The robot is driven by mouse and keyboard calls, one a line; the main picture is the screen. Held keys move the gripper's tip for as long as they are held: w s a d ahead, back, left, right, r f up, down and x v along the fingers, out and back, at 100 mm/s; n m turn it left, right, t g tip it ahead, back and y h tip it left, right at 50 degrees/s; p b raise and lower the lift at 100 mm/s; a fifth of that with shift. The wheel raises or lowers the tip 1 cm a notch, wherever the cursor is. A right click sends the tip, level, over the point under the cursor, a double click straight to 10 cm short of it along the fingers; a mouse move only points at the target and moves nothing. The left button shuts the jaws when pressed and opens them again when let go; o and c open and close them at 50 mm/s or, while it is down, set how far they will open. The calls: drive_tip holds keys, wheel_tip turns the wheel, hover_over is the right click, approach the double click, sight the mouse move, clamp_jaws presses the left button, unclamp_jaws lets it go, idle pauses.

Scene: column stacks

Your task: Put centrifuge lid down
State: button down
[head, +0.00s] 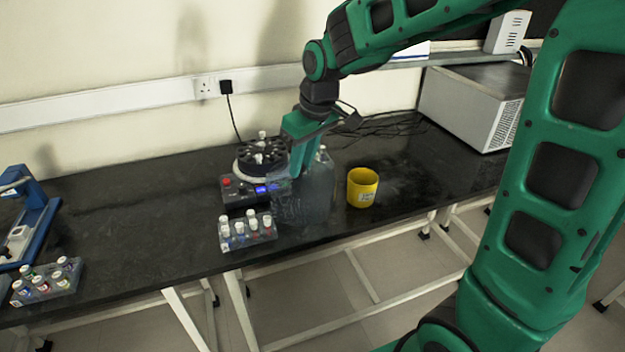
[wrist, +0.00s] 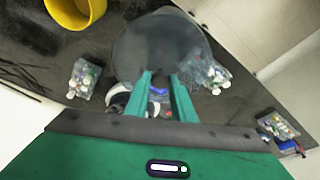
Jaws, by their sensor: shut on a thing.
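The centrifuge lid is a smoky, see-through round cover (head: 306,196), also large in the wrist view (wrist: 160,42). My gripper (wrist: 163,78) is shut on its edge or handle; the exact contact is hard to see. The lid hangs tilted below the gripper, at the front right of the centrifuge in the head view. The centrifuge (head: 236,190) has a black rotor on top, a red button and a blue display. Its rotor is uncovered. In the wrist view it is mostly hidden behind my fingers, with its blue display showing between them.
A rack of small bottles (head: 247,232) stands in front of the centrifuge. A yellow cup (head: 362,187) stands to the right of the lid. Another rack (head: 45,282) and a blue device (head: 38,225) are at the left. A grey box (head: 474,108) is at the back right.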

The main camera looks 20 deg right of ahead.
sight(317, 171)
drive_tip(key=d+f, duration=0.1)
drive_tip(key=d, duration=0.1)
drive_tip(key=w+d+f, duration=0.1)
drive_tip(key=shift+w+d+f, duration=0.2)
drive_tip(key=shift+d, duration=0.2)
drive_tip(key=shift+f, duration=2)
drive_tip(key=c, duration=1.5)
unclamp_jaws()
drive_tip(key=shift+f, duration=0.1)
drive_tip(key=v, duration=1.2)
drive_tip(key=shift+s, duration=0.1)
